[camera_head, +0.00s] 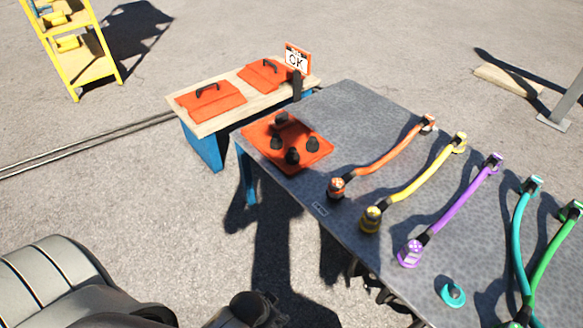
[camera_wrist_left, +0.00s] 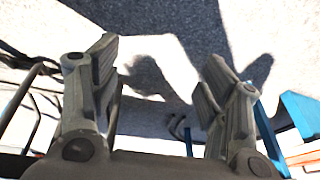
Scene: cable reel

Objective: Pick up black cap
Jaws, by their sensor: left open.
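Several black caps (camera_head: 292,156) stand on an orange tray (camera_head: 259,134) at the far left end of the grey table. One cap (camera_head: 281,118) sits at the tray's back, the others closer together in front of it. My left gripper (camera_wrist_left: 160,72) is open and empty in the left wrist view, with bare, shadowed ground behind its fingers. No cap shows between or near the fingers. In the head view, part of my dark arm shows at the bottom, short of the table and well away from the caps. My right gripper is not in view.
The grey table (camera_head: 345,115) carries orange (camera_head: 385,158), yellow (camera_head: 415,184), purple, teal and green cables with end connectors. Open ground lies left of the table.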

